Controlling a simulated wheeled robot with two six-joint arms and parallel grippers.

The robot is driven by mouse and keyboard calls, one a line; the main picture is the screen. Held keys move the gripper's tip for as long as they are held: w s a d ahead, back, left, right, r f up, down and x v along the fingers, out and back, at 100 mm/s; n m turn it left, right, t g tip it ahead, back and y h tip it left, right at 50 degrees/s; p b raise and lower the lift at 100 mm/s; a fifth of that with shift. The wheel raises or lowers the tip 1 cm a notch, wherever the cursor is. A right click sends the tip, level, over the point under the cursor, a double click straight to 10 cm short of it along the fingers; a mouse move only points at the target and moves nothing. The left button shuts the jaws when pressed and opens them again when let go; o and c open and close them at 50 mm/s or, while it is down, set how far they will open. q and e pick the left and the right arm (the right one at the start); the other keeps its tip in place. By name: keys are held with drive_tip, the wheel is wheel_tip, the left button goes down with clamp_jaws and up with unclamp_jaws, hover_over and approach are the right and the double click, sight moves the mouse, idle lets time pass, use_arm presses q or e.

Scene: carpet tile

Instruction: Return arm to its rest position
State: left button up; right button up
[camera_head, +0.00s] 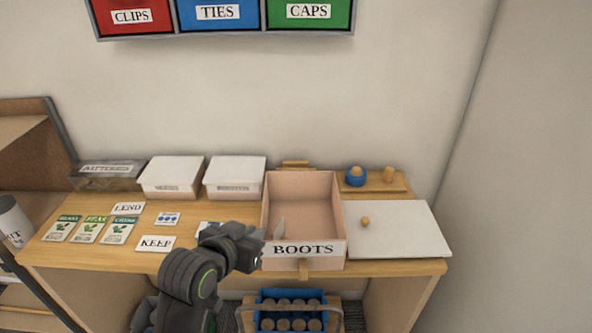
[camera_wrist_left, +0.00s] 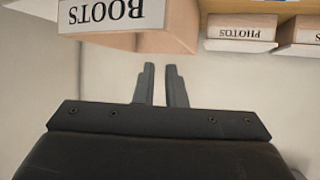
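My left gripper (camera_head: 278,231) reaches up from the bottom of the head view. Its fingertips show in front of the BOOTS box (camera_head: 303,249), an open pinkish box on the wooden bench. In the left wrist view, the two grey fingers of the left gripper (camera_wrist_left: 160,72) stand slightly apart with nothing between them. The BOOTS box (camera_wrist_left: 180,28) appears upside down just beyond them; I cannot tell whether they touch it. The box looks empty. My right gripper is not in view.
A white lid (camera_head: 395,232) with a small wooden knob lies right of the box. Two white-lidded boxes, cards and seed packets (camera_head: 90,230) cover the left bench (camera_head: 190,262). A blue crate (camera_head: 290,312) stands below. Wall bins (camera_head: 218,15) hang above.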

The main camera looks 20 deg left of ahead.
use_arm(q)
drive_tip(key=s+a+f+n+g+y, duration=0.15)
drive_tip(key=s+a+f+g, duration=0.25)
drive_tip(key=s+f, duration=0.7)
drive_tip(key=s+a+f+g+y, duration=0.2)
drive_tip(key=s+a+f+g, duration=0.4)
drive_tip(key=s, duration=0.9)
wheel_tip(320, 180, down, 26)
drive_tip(key=s+d+f+g+h, duration=0.1)
drive_tip(key=s+f, duration=1.3)
drive_tip(key=f, duration=0.1)
drive_tip(key=shift+d+f, duration=0.25)
